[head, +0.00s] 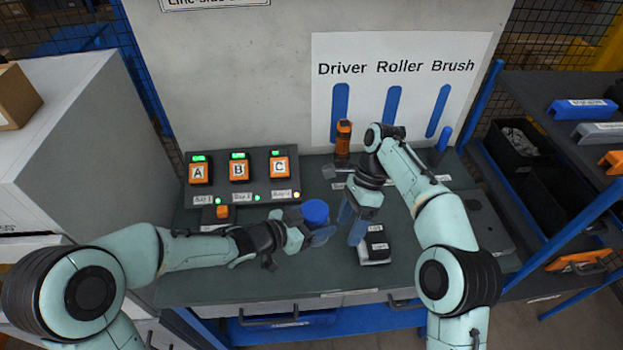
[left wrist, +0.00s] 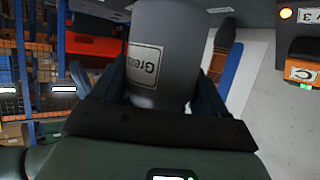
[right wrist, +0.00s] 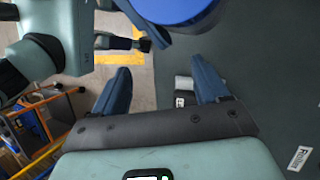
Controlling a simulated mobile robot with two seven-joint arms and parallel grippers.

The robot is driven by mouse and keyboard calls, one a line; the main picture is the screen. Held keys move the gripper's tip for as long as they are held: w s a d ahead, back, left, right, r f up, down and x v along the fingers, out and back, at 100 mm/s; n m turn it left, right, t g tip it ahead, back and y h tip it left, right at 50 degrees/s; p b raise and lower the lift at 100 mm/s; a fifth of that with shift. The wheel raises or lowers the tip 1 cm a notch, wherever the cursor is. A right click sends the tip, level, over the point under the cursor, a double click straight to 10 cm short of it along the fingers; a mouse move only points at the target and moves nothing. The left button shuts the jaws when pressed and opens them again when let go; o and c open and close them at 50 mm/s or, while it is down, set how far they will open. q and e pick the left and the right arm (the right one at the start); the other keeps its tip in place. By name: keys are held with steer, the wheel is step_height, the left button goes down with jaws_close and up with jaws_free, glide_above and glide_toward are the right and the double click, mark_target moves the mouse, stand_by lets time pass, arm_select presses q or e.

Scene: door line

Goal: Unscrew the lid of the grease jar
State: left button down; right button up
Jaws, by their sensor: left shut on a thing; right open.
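The grease jar shows as a grey body with a white label in the left wrist view (left wrist: 158,60), upside down in that picture. My left gripper (head: 316,236) is shut around the jar's body. The jar's blue lid (head: 315,212) faces up in the head view, and most of the jar below it is hidden by the gripper. The lid also shows at the top edge of the right wrist view (right wrist: 175,8). My right gripper (head: 351,228) is open and empty, just right of the lid and apart from it, with its fingers pointing down.
A black and white block (head: 375,247) lies on the bench just below my right gripper. A charger rack (head: 240,180) with units A, B and C stands behind my left arm. An orange-topped tool (head: 343,138) stands at the back. The front bench strip (head: 250,285) is clear.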

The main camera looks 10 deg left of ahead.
mark_target(312, 208)
steer(key=a+r+t+h, duration=0.1)
steer(key=a+r, duration=0.2)
steer(key=r, duration=0.1)
steer(key=a+r+t, duration=0.2)
steer(key=r, duration=0.1)
steer(key=a+r+t+h, duration=0.1)
steer(key=a+r, duration=0.2)
steer(key=r, duration=0.1)
steer(key=shift+w+a+r+m+t+h, duration=0.3)
steer(key=shift+a, duration=0.05)
steer(key=shift+s+a+r, duration=0.1)
steer(key=shift+a+r, duration=0.1)
steer(key=shift+r, duration=0.2)
steer(key=shift+w+d+f, duration=0.1)
steer(key=shift+f, duration=0.35)
steer(key=shift+w+d+f, duration=0.1)
steer(key=shift+f, duration=0.3)
steer(key=shift+s+a+f, duration=0.1)
steer(key=shift+s+f, duration=0.1)
steer(key=shift+f, duration=2.9)
